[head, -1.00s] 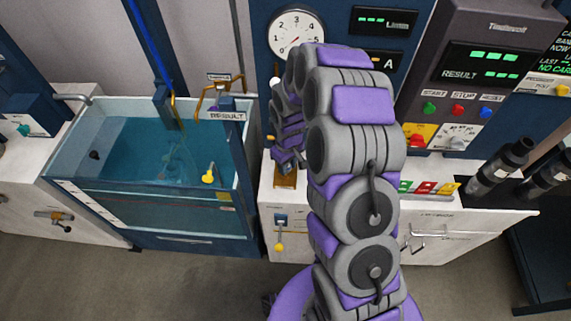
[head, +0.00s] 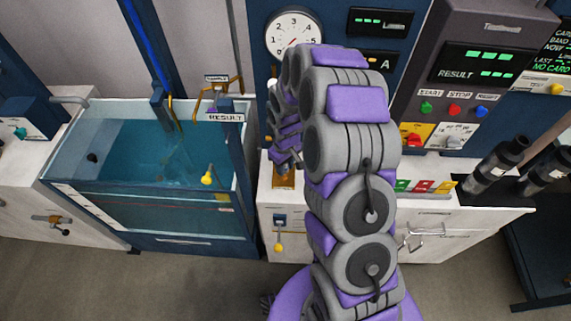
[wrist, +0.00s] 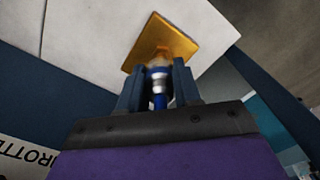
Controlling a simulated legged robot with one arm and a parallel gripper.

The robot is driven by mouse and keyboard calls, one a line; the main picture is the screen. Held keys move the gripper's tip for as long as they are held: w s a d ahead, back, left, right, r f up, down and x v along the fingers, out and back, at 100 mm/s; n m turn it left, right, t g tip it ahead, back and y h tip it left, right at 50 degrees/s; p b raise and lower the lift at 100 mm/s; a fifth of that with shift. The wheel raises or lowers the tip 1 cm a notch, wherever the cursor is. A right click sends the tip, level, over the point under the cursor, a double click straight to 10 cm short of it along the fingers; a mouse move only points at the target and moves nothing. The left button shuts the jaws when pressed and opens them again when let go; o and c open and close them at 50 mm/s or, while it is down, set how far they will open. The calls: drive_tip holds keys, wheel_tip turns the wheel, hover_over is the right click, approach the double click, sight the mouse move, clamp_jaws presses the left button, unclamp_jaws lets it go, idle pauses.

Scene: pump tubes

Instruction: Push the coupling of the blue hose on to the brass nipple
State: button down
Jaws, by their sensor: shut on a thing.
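In the wrist view, my gripper (wrist: 157,78) is shut on the coupling (wrist: 159,84), a silvery sleeve with a blue band. The blue hose (wrist: 160,101) runs back from it between the fingers. The coupling's front end points at a square brass-coloured plate (wrist: 165,38) and appears to meet a blurred, brassy part there. The brass nipple itself is not clearly seen, so I cannot tell how far the coupling is on. In the head view, my gripper is mostly hidden by my arm, just above the brass plate (head: 284,180).
A dial gauge (head: 294,35) is on the panel behind. Open floor lies in front.

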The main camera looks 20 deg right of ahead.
drive_tip(key=shift+a, duration=0.15)
drive_tip(key=shift+f, duration=1.65)
drive_tip(key=c, duration=0.7)
unclamp_jaws()
wheel_tip(320, 180, up, 17)
drive_tip(key=p, duration=0.1)
drive_tip(key=shift+r, duration=0.15)
drive_tip(key=shift+w, duration=0.1)
